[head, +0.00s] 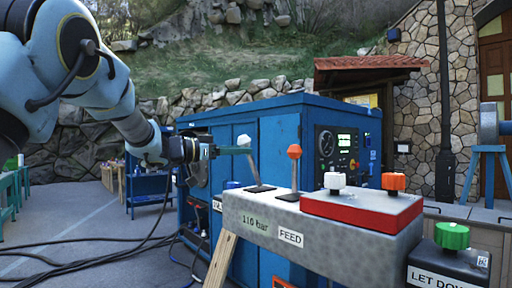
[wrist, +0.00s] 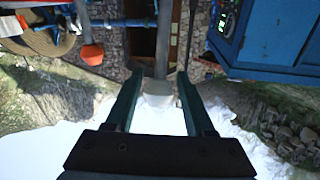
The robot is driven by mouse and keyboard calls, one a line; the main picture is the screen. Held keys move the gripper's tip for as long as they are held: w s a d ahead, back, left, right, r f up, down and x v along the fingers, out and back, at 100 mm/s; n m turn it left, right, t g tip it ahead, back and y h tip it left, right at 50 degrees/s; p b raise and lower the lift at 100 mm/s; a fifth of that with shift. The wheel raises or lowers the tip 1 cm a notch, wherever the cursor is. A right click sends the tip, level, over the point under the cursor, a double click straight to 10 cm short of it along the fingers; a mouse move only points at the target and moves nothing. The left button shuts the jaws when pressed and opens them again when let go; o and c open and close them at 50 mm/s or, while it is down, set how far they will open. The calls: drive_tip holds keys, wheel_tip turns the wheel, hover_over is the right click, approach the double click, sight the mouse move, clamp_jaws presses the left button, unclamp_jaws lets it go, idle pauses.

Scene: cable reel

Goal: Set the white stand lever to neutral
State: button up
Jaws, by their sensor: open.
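The white stand lever (head: 250,160) rises from a dark slot on the grey stand (head: 300,235). It has a pale knob and leans to the left, toward my gripper. My gripper (head: 238,151) is open at the lever's upper end, coming from the left. In the wrist view, my open gripper (wrist: 159,76) has the lever's knob (wrist: 158,88) between its two dark green fingers, with space on both sides. I cannot tell whether a finger touches it.
An orange-knobbed lever (head: 294,158) stands nearly upright just to the right. A red box (head: 362,212) with white and orange knobs sits on the stand. A green knob (head: 452,236) is at the lower right. A blue cabinet (head: 280,130) stands behind.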

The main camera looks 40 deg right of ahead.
drive_tip(key=p+x, duration=0.1)
drive_tip(key=x, duration=0.5)
